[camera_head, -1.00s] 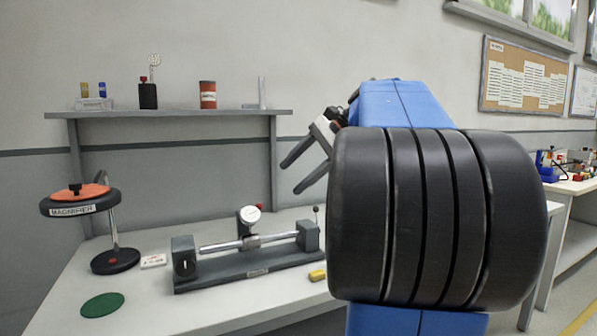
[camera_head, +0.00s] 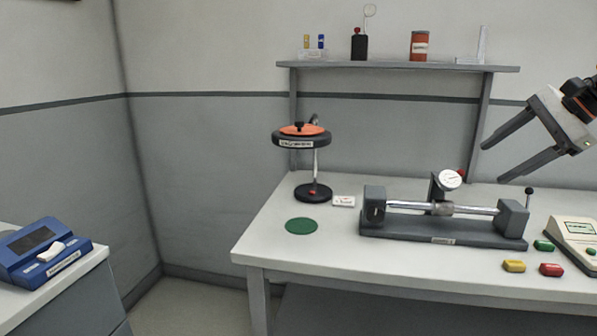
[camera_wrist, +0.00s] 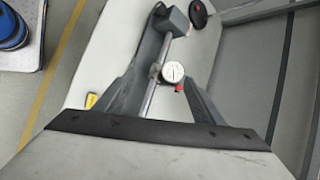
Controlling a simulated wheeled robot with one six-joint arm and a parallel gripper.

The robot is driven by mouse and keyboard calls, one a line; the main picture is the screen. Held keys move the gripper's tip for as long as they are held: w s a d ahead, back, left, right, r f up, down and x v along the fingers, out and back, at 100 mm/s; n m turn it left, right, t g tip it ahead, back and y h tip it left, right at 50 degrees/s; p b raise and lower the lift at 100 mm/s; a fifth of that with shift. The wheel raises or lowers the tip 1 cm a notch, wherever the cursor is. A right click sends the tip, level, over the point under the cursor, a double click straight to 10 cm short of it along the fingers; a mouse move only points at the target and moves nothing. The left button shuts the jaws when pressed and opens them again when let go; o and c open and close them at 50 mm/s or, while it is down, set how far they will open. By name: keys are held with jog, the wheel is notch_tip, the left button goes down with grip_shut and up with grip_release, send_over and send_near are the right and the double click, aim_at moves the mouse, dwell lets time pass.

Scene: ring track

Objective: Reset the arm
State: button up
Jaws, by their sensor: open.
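My gripper (camera_head: 517,151) is at the right edge of the head view, its two grey fingers spread apart with nothing between them. It is up in the air above the right end of a grey bench fixture with a shaft and dial gauge (camera_head: 448,181). In the wrist view, my gripper's fingers (camera_wrist: 165,95) reach out either side of that dial gauge (camera_wrist: 173,72), which lies beyond them. Most of my arm is outside the head view.
A shelf (camera_head: 400,66) runs above. A blue device (camera_head: 45,254) sits at left.

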jog(key=s+a+f+n+g+h, duration=0.1)
jog(key=s+a+f+n, duration=0.3)
jog(key=a+f, duration=0.35)
jog(key=s+a+f+n+g+h, duration=0.1)
jog(key=s+a+f+n+h, duration=0.1)
jog(key=s+a+f+n, duration=0.4)
jog(key=s+a+f+n+h, duration=0.1)
jog(key=s+a+f+n, duration=0.1)
jog(key=f, duration=0.6)
jog(key=s+a+f+n+h, duration=0.1)
jog(key=s+a+f+n, duration=0.2)
jog(key=f, duration=0.6)
jog(key=shift+s+n, duration=1)
jog(key=shift+s, duration=0.2)
